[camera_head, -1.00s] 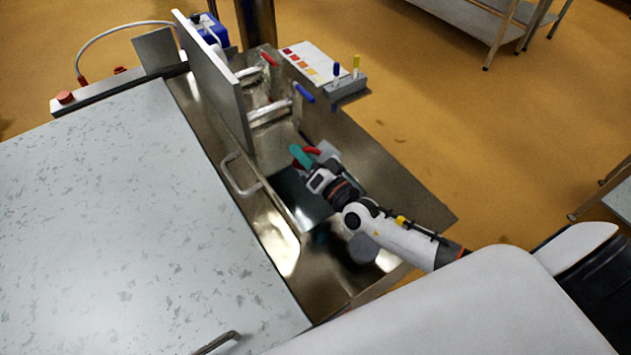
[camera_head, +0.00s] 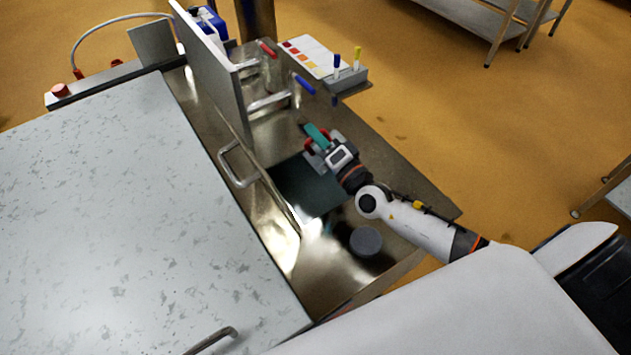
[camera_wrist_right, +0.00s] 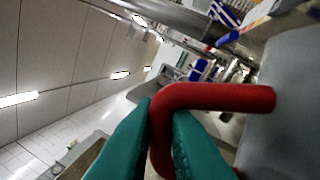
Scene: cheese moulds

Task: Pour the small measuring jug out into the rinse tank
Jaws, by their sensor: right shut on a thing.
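My right gripper (camera_head: 317,135) has teal fingers and is shut on the red handle (camera_wrist_right: 215,97) of the small measuring jug. The jug's grey body (camera_wrist_right: 285,105) fills the right side of the right wrist view. In the head view my gripper hides most of the jug, so its tilt and contents cannot be told. The rinse tank (camera_head: 262,212) is a steel basin with a dark square opening (camera_head: 308,188). My right gripper is above its far right side, beside the dark area in the picture. My left gripper is not in view.
A colour chart (camera_head: 300,55) and a grey block with pens (camera_head: 346,77) sit at the back right. A grey disc (camera_head: 366,241) lies near the front.

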